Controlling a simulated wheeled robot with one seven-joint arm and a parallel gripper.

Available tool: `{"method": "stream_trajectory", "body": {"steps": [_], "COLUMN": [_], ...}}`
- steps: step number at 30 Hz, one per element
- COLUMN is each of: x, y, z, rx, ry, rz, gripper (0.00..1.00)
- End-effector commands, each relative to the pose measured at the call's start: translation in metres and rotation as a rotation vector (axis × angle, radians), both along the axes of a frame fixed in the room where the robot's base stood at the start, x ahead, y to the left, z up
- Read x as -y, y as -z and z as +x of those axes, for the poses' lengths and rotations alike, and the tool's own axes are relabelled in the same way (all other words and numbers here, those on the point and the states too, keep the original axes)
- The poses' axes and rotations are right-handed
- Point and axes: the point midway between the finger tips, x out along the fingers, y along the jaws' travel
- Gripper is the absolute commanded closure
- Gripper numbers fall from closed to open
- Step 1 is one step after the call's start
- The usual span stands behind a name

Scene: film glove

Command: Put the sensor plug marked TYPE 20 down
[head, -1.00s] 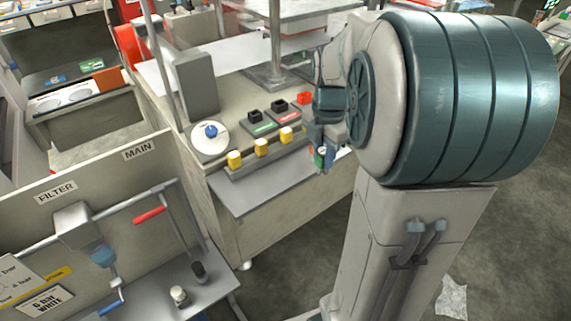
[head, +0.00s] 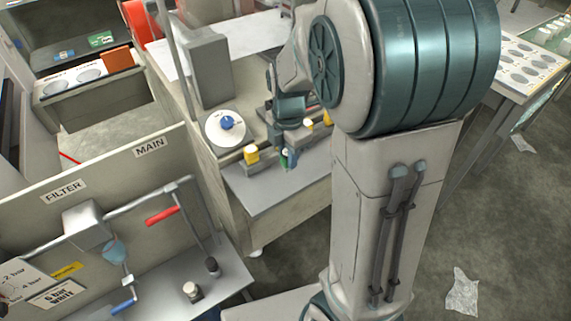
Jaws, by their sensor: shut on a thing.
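My gripper (head: 287,150) points down at the front of the grey bench, above its lower front shelf (head: 285,190). It is shut on a small part with green on it, taken as the sensor plug (head: 287,158). The plug is mostly hidden by the fingers and no TYPE 20 marking can be read.
A white disc with a blue knob (head: 227,123) and a grey upright box (head: 209,70) stand on the bench at left. The panel marked MAIN and FILTER (head: 105,172) is at lower left. A crumpled sheet (head: 462,291) lies on the floor.

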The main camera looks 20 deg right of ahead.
Motion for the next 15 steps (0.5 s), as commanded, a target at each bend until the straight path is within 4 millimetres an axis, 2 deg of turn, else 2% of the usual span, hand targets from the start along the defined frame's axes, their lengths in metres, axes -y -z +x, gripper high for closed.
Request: {"method": "stream_trajectory", "body": {"steps": [3, 12, 15], "x": [-0.008, -0.008, -0.008], "y": [0.005, 0.043, 0.046], "z": [0.001, 0.001, 0.001], "rx": [-0.001, -0.002, -0.001], "ry": [0.001, 0.004, 0.004], "rz": [0.000, -0.001, 0.000], "gripper": [0.99, 0.99, 0.99]}}
